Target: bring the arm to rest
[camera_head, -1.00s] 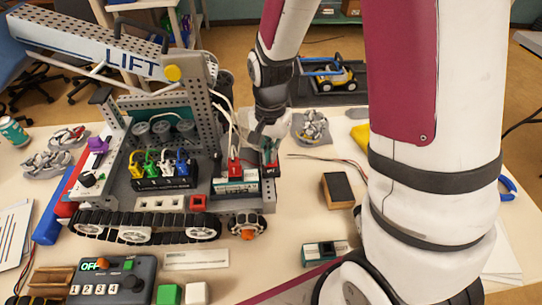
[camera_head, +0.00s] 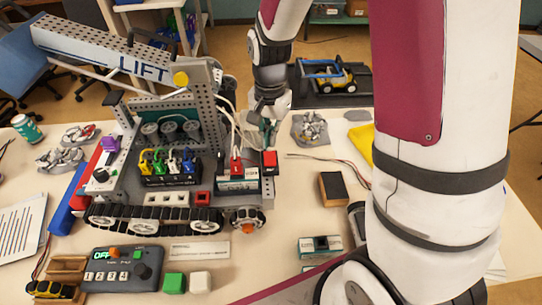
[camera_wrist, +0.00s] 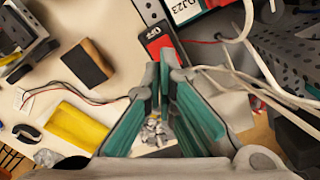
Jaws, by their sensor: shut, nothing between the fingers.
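My gripper (camera_head: 267,132) is at the end of my raised arm, just above and behind the right rear of the tracked robot (camera_head: 150,225) in the head view. Its teal-padded fingers (camera_wrist: 165,70) are together in the wrist view, with nothing between them.
White cables (camera_wrist: 265,70) run close beside my fingers. The lift arm (camera_head: 95,50) rises at the left. A black-and-brown block (camera_head: 334,189), a yellow item (camera_head: 361,142) and a grey controller (camera_head: 122,268) lie on the table.

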